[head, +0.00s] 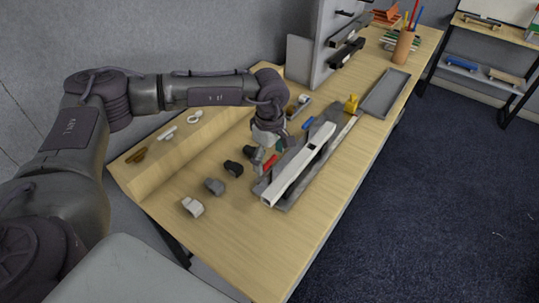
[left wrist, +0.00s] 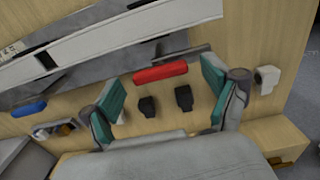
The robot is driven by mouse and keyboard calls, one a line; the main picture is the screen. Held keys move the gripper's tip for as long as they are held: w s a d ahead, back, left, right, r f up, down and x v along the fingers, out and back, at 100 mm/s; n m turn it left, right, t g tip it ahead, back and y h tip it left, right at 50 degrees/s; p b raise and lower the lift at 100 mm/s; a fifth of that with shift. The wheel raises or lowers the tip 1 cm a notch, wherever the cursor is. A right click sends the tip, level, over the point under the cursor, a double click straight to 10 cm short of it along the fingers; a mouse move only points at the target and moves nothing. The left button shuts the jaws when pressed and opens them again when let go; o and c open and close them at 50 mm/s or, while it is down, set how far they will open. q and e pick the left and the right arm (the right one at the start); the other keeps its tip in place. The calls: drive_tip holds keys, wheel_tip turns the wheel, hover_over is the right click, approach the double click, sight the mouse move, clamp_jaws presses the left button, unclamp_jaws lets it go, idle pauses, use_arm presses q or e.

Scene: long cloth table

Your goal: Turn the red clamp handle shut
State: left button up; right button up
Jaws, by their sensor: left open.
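The red clamp handle (head: 270,162) sits beside the long white rail (head: 300,168) on the table, partly hidden by my gripper. In the left wrist view the red handle (left wrist: 160,73) lies lengthwise between my open fingers, near their tips. I see a gap between the handle and each finger. My right gripper is in neither view.
A blue handle (head: 309,122) and a yellow piece (head: 351,104) are farther back. A grey tray (head: 373,108) lies beyond. The near tabletop (head: 255,245) is clear.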

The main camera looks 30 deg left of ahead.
use_arm(q)
drive_tip(key=c, duration=1.1)
drive_tip(key=shift+c, duration=0.2)
